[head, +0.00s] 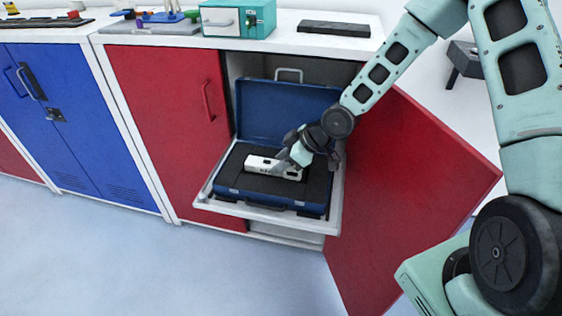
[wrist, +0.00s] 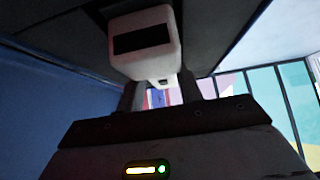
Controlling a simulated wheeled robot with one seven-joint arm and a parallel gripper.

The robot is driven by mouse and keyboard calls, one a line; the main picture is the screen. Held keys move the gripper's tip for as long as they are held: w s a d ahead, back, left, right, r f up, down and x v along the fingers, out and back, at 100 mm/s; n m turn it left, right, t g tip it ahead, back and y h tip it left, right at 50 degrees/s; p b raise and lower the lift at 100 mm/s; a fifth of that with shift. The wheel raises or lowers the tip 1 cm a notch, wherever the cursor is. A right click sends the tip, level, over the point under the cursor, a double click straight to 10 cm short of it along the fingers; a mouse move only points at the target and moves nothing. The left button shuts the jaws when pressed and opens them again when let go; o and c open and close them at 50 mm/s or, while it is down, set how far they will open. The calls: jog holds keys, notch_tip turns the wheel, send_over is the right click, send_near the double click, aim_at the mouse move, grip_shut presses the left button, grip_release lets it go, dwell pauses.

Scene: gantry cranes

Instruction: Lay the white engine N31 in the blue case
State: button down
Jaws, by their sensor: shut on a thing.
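The white engine (head: 262,164) is a long white block with a dark label, lying low over the dark foam inside the open blue case (head: 218,192). I cannot tell whether it touches the foam. My gripper (head: 288,162) is shut on the engine near its right end and hides part of it. In the wrist view the engine (wrist: 165,45) shows its white end with a black panel, beyond the gripper fingers (wrist: 165,98). The case's blue lid stands open behind.
The case sits on a pulled-out white shelf (head: 270,216) of the red cabinet (head: 165,120). An open red door (head: 400,190) stands to the right, near my arm. A teal box (head: 258,17) and a dark bar (head: 333,28) are on the countertop above.

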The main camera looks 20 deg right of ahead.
jog(key=shift+f, duration=0.15)
jog(key=c, duration=0.9)
grip_release()
